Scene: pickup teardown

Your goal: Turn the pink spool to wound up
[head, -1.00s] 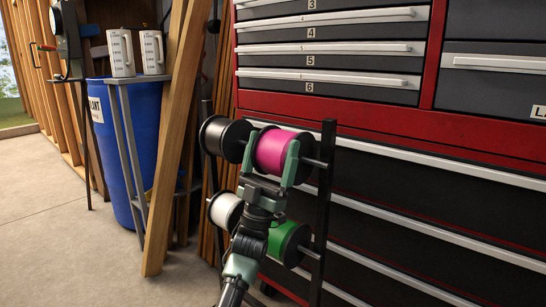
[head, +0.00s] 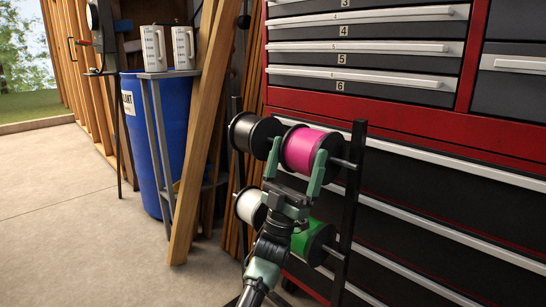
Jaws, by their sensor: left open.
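The pink spool (head: 303,146) sits on the upper rod of a dark rack, at the right end of that rod. My left gripper (head: 295,165) is in front of it with its two fingers spread, one at the spool's left edge and one over its right flange. I cannot tell whether the fingers touch the spool. The gripper's palm and wrist are below the spool, in front of the lower rod. My right gripper does not show.
A black spool (head: 247,134) shares the upper rod. A white spool (head: 248,206) and a green spool (head: 309,240) are on the lower rod. A red and black tool chest (head: 420,125) stands behind. A blue barrel (head: 172,115) and leaning planks (head: 198,150) are left. The floor at left is clear.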

